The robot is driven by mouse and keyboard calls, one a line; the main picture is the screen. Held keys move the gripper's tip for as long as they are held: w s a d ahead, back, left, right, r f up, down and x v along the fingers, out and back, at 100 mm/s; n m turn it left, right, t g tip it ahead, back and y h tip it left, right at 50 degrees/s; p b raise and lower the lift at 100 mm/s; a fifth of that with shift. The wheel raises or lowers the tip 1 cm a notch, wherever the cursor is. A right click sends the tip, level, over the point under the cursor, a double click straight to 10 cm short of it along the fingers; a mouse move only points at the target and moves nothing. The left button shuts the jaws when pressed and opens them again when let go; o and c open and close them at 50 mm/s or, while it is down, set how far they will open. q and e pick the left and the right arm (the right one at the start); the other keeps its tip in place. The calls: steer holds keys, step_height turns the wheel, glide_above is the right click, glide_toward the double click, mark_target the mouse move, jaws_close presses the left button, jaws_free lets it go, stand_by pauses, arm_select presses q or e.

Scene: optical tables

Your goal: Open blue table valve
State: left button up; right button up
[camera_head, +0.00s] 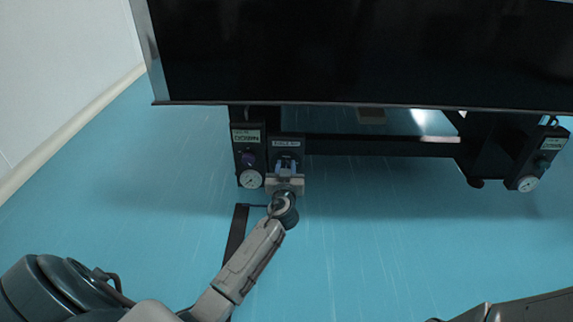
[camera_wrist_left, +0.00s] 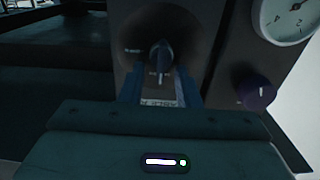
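The blue valve (camera_wrist_left: 161,58) is a dark blue knob on the dark front panel (camera_wrist_left: 200,35), seen in the left wrist view with its handle pointing roughly up and down. My left gripper (camera_head: 287,166) reaches the panel under the table in the head view. In the left wrist view its two blue fingers stand apart, one on each side below the knob, with a pale label visible between them. A gap shows between each finger and the knob; I cannot tell how deep the fingers reach. In the head view the gripper hides the knob. My right gripper is out of view.
To the side is a panel with a purple knob (camera_wrist_left: 258,94) and a white gauge (camera_wrist_left: 290,17). The black tabletop (camera_head: 350,50) overhangs the panels. Another gauge panel (camera_head: 541,158) hangs at the far right. The blue floor (camera_head: 370,240) in front is mostly clear.

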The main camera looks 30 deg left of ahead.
arm_select(q)
jaws_close()
steer(key=m, duration=0.3)
steer(key=shift+w+d+m, duration=0.15)
steer(key=shift+d+m, duration=0.1)
steer(key=shift+m, duration=0.15)
steer(key=m+p, duration=0.1)
steer(key=m, duration=0.2)
steer(key=shift+w+d+m, duration=0.1)
steer(key=shift+d+m, duration=0.05)
steer(key=shift+m, duration=0.15)
steer(key=shift+w+d+f+m+p, duration=0.1)
steer(key=shift+f+m+p, duration=0.3)
steer(key=shift+m, duration=1.35)
steer(key=shift+d+f+m+p, duration=0.1)
steer(key=shift+m+p, duration=0.45)
steer(key=shift+m, duration=1.15)
steer(key=shift+w+d+f+m+p, duration=0.1)
steer(key=shift+f+m+p, duration=0.3)
steer(key=shift+m, duration=1.35)
steer(key=shift+r, duration=0.15)
